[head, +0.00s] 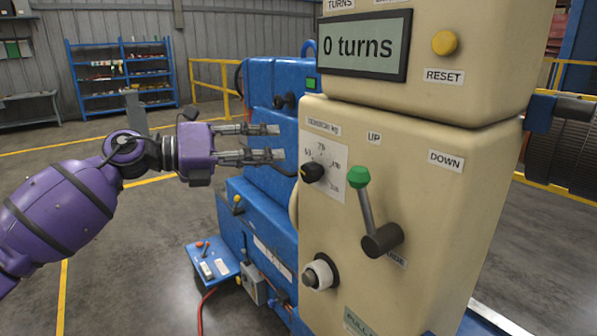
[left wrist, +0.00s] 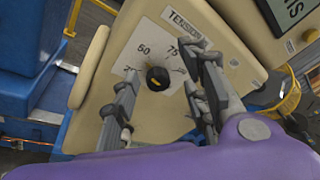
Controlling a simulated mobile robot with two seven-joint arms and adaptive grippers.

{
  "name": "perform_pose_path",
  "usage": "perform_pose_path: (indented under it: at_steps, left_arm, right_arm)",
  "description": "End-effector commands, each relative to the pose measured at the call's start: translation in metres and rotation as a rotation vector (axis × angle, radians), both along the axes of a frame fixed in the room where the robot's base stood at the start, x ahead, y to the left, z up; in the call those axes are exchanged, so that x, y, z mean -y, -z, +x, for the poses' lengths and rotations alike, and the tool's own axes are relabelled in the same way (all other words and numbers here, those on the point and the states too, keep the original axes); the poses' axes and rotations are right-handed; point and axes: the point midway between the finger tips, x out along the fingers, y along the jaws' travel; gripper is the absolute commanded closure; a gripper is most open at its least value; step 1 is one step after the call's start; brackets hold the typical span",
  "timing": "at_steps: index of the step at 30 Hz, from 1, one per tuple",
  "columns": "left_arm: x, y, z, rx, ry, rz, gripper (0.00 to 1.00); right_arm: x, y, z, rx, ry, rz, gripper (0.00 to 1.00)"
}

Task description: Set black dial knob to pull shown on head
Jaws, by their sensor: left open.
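The black dial knob (head: 313,172) is on a pale scale plate (head: 333,178) at the left of the cream machine head (head: 420,210). In the left wrist view the knob (left wrist: 158,78) shows a yellowish mark and stands between the lines of my two fingers, near marks 50 and 75. My left gripper (head: 282,142) is open and empty, left of the knob and a little above it in the head view, apart from it. The gripper also shows in the left wrist view (left wrist: 165,75). The knob's exact setting is too small to read. My right gripper is not in view.
A lever with a green ball (head: 359,177) stands just right of the dial. A white-and-black knob (head: 318,274) sits below. The display (head: 365,46) reads 0 turns, beside a yellow reset button (head: 445,43). A blue machine body (head: 270,100) stands behind the gripper.

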Motion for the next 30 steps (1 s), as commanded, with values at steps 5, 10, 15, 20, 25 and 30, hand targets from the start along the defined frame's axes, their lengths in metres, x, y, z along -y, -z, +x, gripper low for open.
perform_pose_path:
  at_steps: [5, 10, 15, 20, 25, 30]
  left_arm:
    - [-0.001, 0.031, -0.012, -0.088, 0.045, 0.113, 0.59]
    - [0.016, 0.035, -0.009, -0.105, 0.049, 0.108, 0.59]
    - [0.042, 0.041, 0.0, -0.103, 0.049, 0.107, 0.59]
    - [0.061, 0.047, 0.006, -0.103, 0.046, 0.106, 0.59]
    - [0.07, 0.05, 0.01, -0.103, 0.046, 0.107, 0.59]
    - [0.07, 0.051, 0.01, -0.103, 0.046, 0.107, 0.59]
  right_arm:
    - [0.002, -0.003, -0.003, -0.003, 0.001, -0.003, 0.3]
    - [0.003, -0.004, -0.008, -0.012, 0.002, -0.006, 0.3]
    - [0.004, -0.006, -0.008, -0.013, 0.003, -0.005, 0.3]
    - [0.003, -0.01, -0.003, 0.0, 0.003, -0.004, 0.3]
    - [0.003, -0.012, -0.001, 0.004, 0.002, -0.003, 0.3]
    - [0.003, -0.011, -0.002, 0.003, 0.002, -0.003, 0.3]
